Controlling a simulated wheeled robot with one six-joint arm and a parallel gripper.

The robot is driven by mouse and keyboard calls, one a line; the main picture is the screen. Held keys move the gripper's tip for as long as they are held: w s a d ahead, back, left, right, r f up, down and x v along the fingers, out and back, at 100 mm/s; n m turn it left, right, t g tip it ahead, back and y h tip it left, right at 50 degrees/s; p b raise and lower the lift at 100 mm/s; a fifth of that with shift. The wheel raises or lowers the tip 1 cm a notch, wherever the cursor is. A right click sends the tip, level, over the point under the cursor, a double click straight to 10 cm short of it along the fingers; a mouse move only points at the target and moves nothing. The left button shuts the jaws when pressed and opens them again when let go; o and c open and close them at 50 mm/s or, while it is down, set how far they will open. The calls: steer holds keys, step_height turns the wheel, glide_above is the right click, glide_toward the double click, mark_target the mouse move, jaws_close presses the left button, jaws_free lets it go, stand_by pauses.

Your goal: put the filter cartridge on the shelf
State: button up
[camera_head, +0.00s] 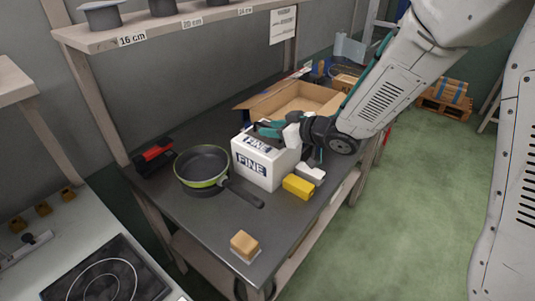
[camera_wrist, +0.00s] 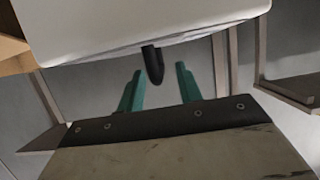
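A white block labelled FINE (camera_head: 262,167), which I take for the filter cartridge, stands on the dark table (camera_head: 215,225). A large white body (camera_wrist: 140,22), probably the same block, fills the top of the wrist view, with a dark peg (camera_wrist: 153,65) at its lower edge. My gripper (camera_head: 268,130) is at the top of the block in the head view. Its teal fingers (camera_wrist: 160,88) stand apart in the wrist view, with nothing visibly clamped between them. Contact with the block cannot be told. A shelf (camera_head: 160,30) with size labels runs along the upper left.
A green-rimmed pan (camera_head: 203,167) sits left of the block, its handle toward the front. A yellow block (camera_head: 298,187) and a wooden block (camera_head: 244,243) lie nearer the front. An open cardboard box (camera_head: 262,103) is behind. Grey items (camera_head: 102,16) stand on the shelf.

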steer(key=x, duration=0.2)
steer(key=shift+w+a+f, duration=0.1)
steer(key=shift+w+a, duration=0.05)
jaws_close()
stand_by(1.3)
